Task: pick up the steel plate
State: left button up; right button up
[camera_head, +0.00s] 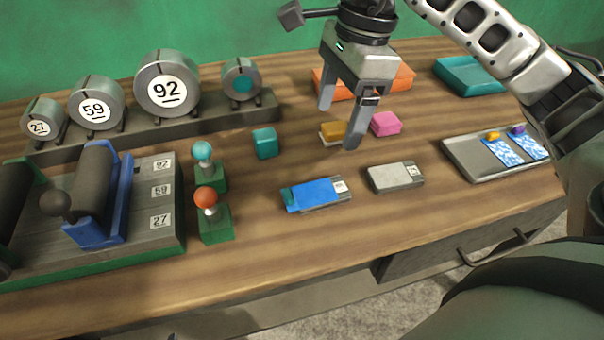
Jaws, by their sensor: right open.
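The steel plate appears to be the flat grey block (392,178) with a small white label at its right end. It lies on the wooden bench, right of a blue plate (318,193) that also has a white label. My right gripper (340,124) is open and points down over the bench, behind and to the left of the grey plate. Its fingers are apart from the plate, and the nearer fingertip shows beside a yellow-brown block (333,131). I cannot tell whether it touches that block. My left gripper is not in view.
A pink block (385,123), a teal block (265,143) and a metal tray (462,160) with blue patterned cards surround this area. An orange block (402,79) and teal tray (470,74) are behind. Numbered cylinders and ball-topped levers stand left. The front bench strip is clear.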

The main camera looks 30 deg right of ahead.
send_over(321, 190)
jog(key=d, duration=0.1)
jog(key=f, duration=0.9)
jog(key=shift+s+f, duration=0.2)
jog(key=shift+f, duration=0.1)
jog(key=shift+w+a+f+p, duration=0.1)
jog(key=shift+f+p, duration=0.1)
jog(key=shift+f, duration=0.8)
jog(key=shift+s+a+f+p, duration=0.1)
jog(key=shift+a+f+p, duration=0.1)
jog(key=shift+f, duration=0.75)
jog(key=shift+w+a+f+p, duration=0.1)
jog(key=shift+f+p, duration=0.1)
jog(key=shift+f, duration=0.8)
jog(key=shift+r, duration=0.1)
jog(key=c, duration=1.5)
jog(key=shift+c, duration=0.2)
